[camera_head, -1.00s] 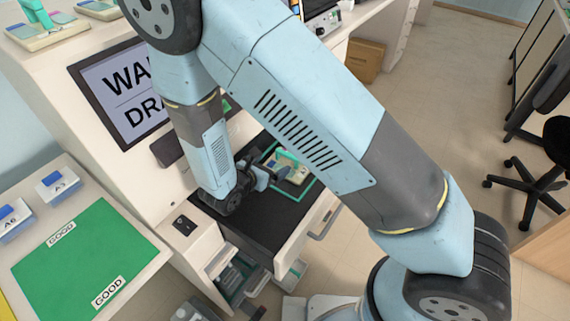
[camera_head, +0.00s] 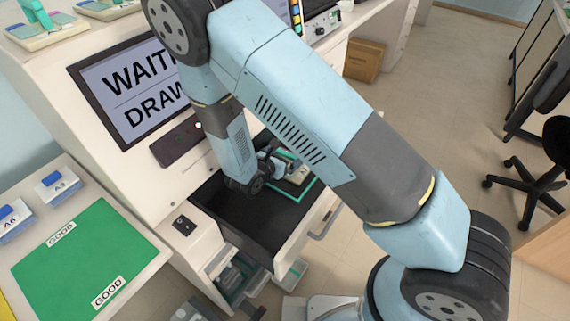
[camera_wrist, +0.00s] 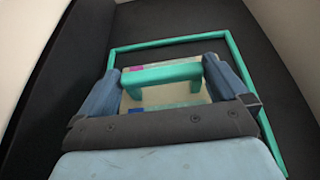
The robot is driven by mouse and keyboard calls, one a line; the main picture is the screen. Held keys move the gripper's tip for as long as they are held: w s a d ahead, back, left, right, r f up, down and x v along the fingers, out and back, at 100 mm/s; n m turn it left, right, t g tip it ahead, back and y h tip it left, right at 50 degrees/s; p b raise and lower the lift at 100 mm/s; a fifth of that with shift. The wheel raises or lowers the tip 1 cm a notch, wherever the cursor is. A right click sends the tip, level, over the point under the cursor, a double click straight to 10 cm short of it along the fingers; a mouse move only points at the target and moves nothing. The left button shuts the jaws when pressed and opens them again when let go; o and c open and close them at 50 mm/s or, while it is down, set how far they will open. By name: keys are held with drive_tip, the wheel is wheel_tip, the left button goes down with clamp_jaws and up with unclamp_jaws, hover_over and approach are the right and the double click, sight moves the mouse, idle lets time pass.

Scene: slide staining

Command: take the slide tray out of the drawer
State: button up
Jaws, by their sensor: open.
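The drawer (camera_head: 240,218) is pulled out and has a black floor. The slide tray (camera_head: 298,178) lies in it, cream-coloured with a teal handle, inside a teal outline. In the wrist view the slide tray (camera_wrist: 190,96) shows its raised teal handle (camera_wrist: 165,74) and small coloured marks. My gripper (camera_wrist: 163,80) is open, with one finger beyond each end of the handle. I cannot tell whether the fingers touch it. In the head view my gripper (camera_head: 277,160) is partly hidden by my arm at the tray.
A screen (camera_head: 135,90) stands on the cabinet behind the drawer. A green mat (camera_head: 80,255) marked GOOD lies on the left counter beside labelled boxes (camera_head: 58,184). Lower open drawers (camera_head: 240,275) are below. The floor at right is clear up to a black chair (camera_head: 540,175).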

drive_tip(key=shift+c, duration=0.5)
drive_tip(key=c, duration=0.7)
drive_tip(key=shift+r, duration=0.1)
